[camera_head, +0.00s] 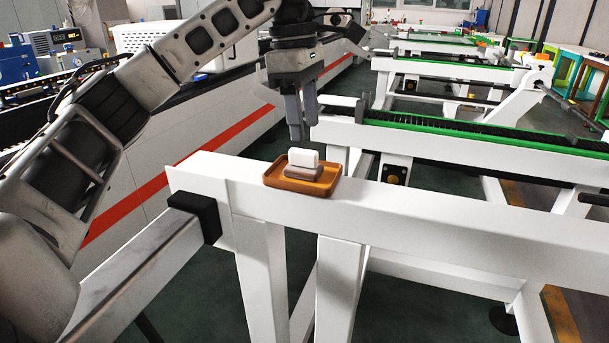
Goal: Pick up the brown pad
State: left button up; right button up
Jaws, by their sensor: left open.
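The brown pad (303,173) is a dull brown slab in a shallow orange-brown tray (329,187). A white block (304,158) lies on top of the pad and hides much of its upper face. The tray rests on the white rack beam. My left gripper (302,132) points down above the block, just behind it in the picture. Its grey fingers are open and nothing shows between them. The fingertips look apart from the block, though the exact gap is hard to judge. My right gripper is not in view.
The white beam (430,228) runs from the tray to the right and is bare there. Behind it stand white rack frames with green-edged rails (480,129). A pale machine wall with a red stripe (185,172) lies behind my left arm.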

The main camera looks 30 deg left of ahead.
aim_at(302, 150)
pick_arm(q)
jog(key=shift+d+f, duration=0.1)
jog(key=shift+f, duration=0.75)
notch_tip(302, 150, down, 5)
jog(key=shift+s+r+p, duration=0.1)
jog(key=shift+s+p, duration=0.05)
jog(key=shift+p, duration=0.15)
jog(key=shift+f, duration=0.3)
jog(key=c, duration=0.7)
